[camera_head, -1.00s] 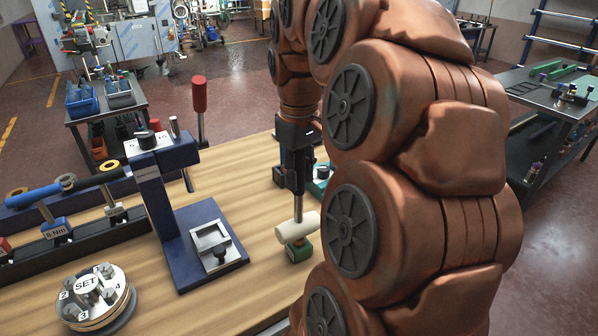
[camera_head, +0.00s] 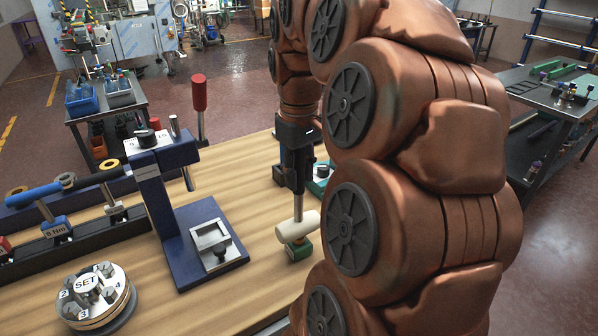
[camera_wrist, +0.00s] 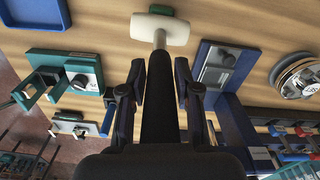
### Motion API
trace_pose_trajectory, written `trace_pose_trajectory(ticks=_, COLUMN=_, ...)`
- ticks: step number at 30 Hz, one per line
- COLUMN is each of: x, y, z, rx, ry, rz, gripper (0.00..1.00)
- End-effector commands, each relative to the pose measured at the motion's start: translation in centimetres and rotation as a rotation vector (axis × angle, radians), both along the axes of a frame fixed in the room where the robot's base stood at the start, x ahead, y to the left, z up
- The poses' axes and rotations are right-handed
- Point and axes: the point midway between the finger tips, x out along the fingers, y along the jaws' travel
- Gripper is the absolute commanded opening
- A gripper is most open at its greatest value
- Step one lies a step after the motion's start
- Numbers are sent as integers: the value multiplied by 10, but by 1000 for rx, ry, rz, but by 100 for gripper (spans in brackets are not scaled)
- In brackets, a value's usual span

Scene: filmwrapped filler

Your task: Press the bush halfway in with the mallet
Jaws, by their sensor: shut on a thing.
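My gripper (camera_head: 297,180) is shut on the dark handle of the mallet, which hangs with its pale head (camera_head: 298,227) down. The head is just over a small green block (camera_head: 299,250) on the wooden bench; I cannot tell whether they touch. In the wrist view the fingers (camera_wrist: 160,78) flank the handle, and the white mallet head (camera_wrist: 160,28) covers most of the green block (camera_wrist: 161,9). I cannot make out the bush; the mallet head may hide it.
A blue press (camera_head: 165,190) with a red-topped lever stands left of the mallet. A round SET dial (camera_head: 92,296) is at front left, beside a rack with a blue-handled wrench (camera_head: 33,196). A green fixture (camera_wrist: 62,78) stands near the mallet. Bare bench lies between press and mallet.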

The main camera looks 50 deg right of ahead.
Motion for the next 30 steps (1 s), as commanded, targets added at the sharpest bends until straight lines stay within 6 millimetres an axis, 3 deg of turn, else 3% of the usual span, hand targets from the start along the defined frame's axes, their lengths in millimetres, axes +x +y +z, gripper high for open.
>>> trace_pose_trajectory(ticks=30, x=0, y=0, z=-6, rx=-1, ry=-1, rz=0, gripper=0)
